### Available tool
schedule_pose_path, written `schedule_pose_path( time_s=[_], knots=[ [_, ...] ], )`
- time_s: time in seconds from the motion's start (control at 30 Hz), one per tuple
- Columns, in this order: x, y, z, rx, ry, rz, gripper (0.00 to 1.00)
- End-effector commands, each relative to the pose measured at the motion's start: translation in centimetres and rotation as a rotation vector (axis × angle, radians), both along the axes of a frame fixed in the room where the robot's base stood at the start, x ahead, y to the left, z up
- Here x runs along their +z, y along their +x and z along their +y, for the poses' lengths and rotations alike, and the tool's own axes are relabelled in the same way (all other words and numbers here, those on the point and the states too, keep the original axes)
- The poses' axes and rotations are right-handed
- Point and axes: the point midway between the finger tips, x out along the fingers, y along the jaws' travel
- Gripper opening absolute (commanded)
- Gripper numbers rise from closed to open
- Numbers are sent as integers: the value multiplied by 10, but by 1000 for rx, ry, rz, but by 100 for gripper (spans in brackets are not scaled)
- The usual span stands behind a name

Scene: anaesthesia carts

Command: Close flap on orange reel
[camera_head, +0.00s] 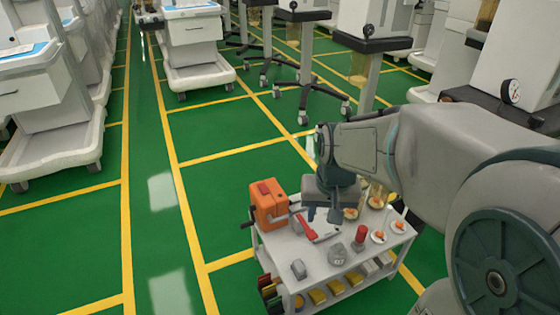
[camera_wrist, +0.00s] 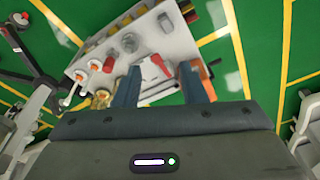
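The orange reel (camera_head: 270,207) stands upright on the left back corner of a white cart's top, with a dark crank at its left side and a red piece on top. I cannot tell how its flap stands. My gripper (camera_head: 323,214) is to the right of the reel, above the cart and apart from the reel. In the wrist view my gripper (camera_wrist: 161,85) has its two fingers spread, with nothing held between them. An orange part of the reel (camera_wrist: 204,72) shows beside the right finger there, the rest largely hidden.
The white cart (camera_head: 318,261) also carries a red-handled item (camera_head: 306,228), a red cylinder (camera_head: 361,233), a grey round item (camera_head: 337,253) and small orange-topped pieces (camera_head: 379,236). Yellow bins (camera_head: 318,296) sit below. Green floor is free to the left; other carts (camera_head: 190,45) stand behind.

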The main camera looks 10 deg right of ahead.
Motion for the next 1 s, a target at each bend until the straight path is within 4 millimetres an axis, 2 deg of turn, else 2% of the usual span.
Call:
schedule_pose_path(
  time_s=[0.03, 0.2, 0.37, 0.6, 0.8, 1.0],
  knots=[
    [-13, 24, -1, -35, 16, -2, 38],
    [-44, 95, -2, -155, 79, -26, 38],
    [-82, 160, -4, -274, 158, -47, 38],
    [-153, 247, -14, -474, 304, -72, 38],
    [-204, 298, -29, -632, 415, -89, 38],
    [-229, 320, -37, -715, 473, -97, 38]
  ],
)
